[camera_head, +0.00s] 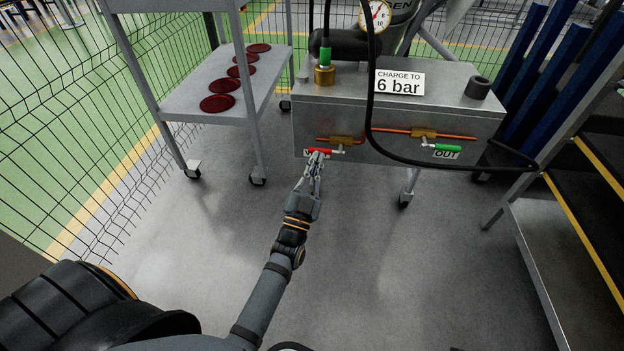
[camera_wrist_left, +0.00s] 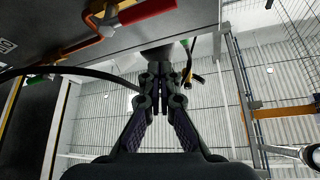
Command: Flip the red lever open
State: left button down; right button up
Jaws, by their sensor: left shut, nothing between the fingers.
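The red lever (camera_head: 319,151) sits on a brass valve (camera_head: 341,141) at the left of the grey box's front face. It lies roughly level along the copper pipe. My left gripper (camera_head: 316,160) is at the lever, just below it in the head view, and its fingers are shut with nothing between them. In the left wrist view the red lever (camera_wrist_left: 147,11) is above the shut fingers (camera_wrist_left: 161,72), apart from them in the picture. I cannot tell whether they touch it. My right gripper is in neither view.
A green lever (camera_head: 447,148) is on a second valve to the right, by an OUT label. A black hose (camera_head: 369,90) hangs across the box's front (camera_head: 480,128). A shelf cart (camera_head: 190,103) with red discs stands left, steps (camera_head: 590,215) stand right. The floor in front is clear.

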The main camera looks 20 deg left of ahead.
pick_arm(q)
jog(key=shift+d+v, duration=0.2)
jog(key=shift+v, duration=1.15)
jog(key=shift+d+v, duration=0.25)
jog(key=shift+v, duration=1.15)
jog(key=shift+w+f, duration=0.1)
jog(key=shift+w, duration=0.05)
